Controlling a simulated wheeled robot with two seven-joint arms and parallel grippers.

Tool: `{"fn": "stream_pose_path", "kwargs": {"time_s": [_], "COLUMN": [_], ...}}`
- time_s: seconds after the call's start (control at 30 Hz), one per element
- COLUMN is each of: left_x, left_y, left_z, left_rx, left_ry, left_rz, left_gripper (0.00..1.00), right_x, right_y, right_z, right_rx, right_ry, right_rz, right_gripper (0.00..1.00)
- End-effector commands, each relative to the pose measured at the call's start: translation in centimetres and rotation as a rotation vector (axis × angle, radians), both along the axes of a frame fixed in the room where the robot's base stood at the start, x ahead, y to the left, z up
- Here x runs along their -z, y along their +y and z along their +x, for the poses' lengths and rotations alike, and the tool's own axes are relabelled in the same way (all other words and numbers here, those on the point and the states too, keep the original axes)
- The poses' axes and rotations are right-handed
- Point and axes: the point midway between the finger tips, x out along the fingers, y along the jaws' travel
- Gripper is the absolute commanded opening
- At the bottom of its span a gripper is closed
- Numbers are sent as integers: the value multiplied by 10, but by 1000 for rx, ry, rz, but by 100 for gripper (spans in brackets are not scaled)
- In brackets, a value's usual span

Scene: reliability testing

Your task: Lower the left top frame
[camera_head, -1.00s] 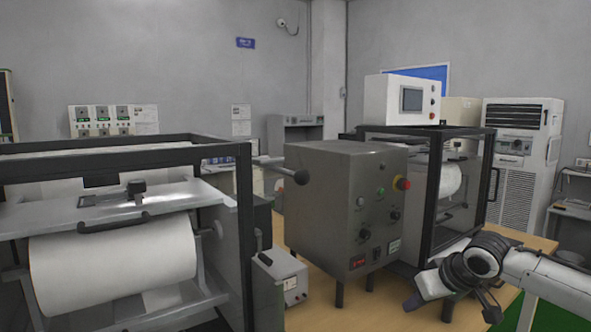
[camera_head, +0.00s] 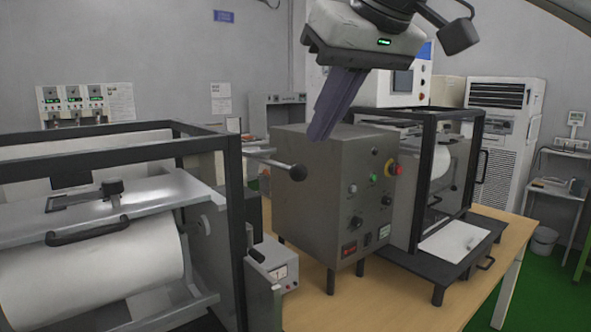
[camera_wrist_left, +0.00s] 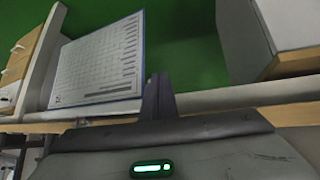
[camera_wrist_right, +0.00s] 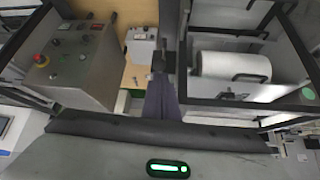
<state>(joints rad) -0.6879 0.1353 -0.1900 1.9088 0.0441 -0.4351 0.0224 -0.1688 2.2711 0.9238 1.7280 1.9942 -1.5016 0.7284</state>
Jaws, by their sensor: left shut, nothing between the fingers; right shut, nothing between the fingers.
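The left machine has a black top frame (camera_head: 120,154) around a white roll (camera_head: 90,262). Below its top bar is a grey plate (camera_head: 160,194) with black handles. My right gripper (camera_head: 319,132) hangs shut and empty above the grey control box, right of the frame. In the right wrist view, its fingers (camera_wrist_right: 160,85) point between the box and the machine's black frame (camera_wrist_right: 240,103). My left gripper (camera_wrist_left: 159,88) is shut and empty, away from the machine; the head view does not show it.
The grey control box (camera_head: 330,200) with a red button stands on the wooden table (camera_head: 310,300). A small white meter box (camera_head: 274,264) sits between it and the left machine. Another black-framed machine (camera_head: 432,180) stands to the right. A printed sheet (camera_wrist_left: 98,62) shows in the left wrist view.

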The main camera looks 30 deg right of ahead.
Motion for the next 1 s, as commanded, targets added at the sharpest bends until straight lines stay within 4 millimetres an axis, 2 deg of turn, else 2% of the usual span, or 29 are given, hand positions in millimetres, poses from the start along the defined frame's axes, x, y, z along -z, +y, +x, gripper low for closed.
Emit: {"fn": "stream_pose_path", "kwargs": {"time_s": [0.37, 0.8, 1.0], "left_x": [1, 0, 0], "left_y": [0, 0, 0], "left_z": [0, 1, 2], "left_rx": [0, 1, 1], "left_ry": [1, 0, -2], "left_rz": [0, 1, 0], "left_gripper": [0, 0, 0], "right_x": [4, 44, 54], "right_y": [-1, -3, -4], "right_z": [3, 33, 42], "right_rx": [0, 1, 1], "right_ry": [0, 1, -1], "right_rz": [0, -1, 1], "right_gripper": [0, 0, 0]}}
